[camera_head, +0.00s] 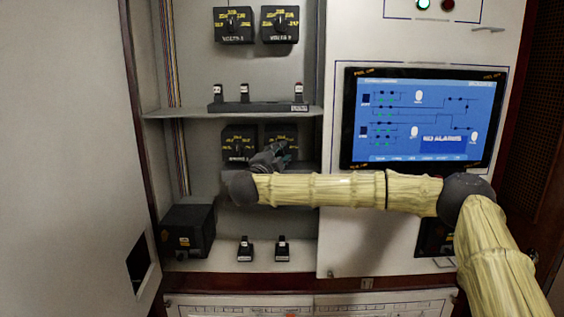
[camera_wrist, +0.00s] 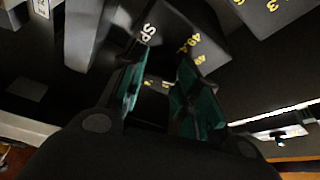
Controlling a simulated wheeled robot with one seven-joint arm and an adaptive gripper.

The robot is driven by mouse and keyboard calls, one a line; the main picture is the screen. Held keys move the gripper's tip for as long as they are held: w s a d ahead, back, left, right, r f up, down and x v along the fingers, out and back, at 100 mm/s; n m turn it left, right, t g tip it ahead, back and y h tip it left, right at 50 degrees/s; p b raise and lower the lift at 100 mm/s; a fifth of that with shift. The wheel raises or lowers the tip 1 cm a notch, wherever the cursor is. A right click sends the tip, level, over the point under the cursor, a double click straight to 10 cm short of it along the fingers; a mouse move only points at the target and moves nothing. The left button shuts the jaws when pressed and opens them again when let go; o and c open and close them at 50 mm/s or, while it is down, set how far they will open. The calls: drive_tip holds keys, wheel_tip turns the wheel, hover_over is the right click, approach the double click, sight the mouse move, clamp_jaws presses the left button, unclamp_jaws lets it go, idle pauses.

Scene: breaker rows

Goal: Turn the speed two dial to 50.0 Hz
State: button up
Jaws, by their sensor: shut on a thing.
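The lower right dial (camera_head: 286,132) is a black box with yellow markings, in the head view, on the back panel below the shelf. My gripper (camera_head: 279,156) is in front of it and hides its lower part and its knob. In the wrist view the dial's face (camera_wrist: 190,42) shows the letters "SP" and yellow figures that look like 49.4. My gripper (camera_wrist: 160,88), with green finger pads, is shut on the dial's knob between the pads. The pointer is hidden, so I cannot read the setting.
A similar dial (camera_head: 238,146) stands just left of it. A shelf (camera_head: 205,112) with several small switches runs close above. Two more dials (camera_head: 233,24) (camera_head: 280,23) are higher up. A black box (camera_head: 188,231) and two small switches (camera_head: 245,250) (camera_head: 282,250) are below.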

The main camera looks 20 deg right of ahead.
drive_tip(key=shift+f+m+g+b, duration=0.1)
drive_tip(key=shift+m+g+b, duration=0.5)
drive_tip(key=shift+m+b, duration=1.15)
drive_tip(key=shift+b, duration=0.4)
drive_tip(key=shift+r, duration=0.2)
drive_tip(key=o, duration=1)
drive_tip(key=v, duration=1.2)
drive_tip(key=shift+r, duration=0.25)
drive_tip(key=shift+d, duration=0.15)
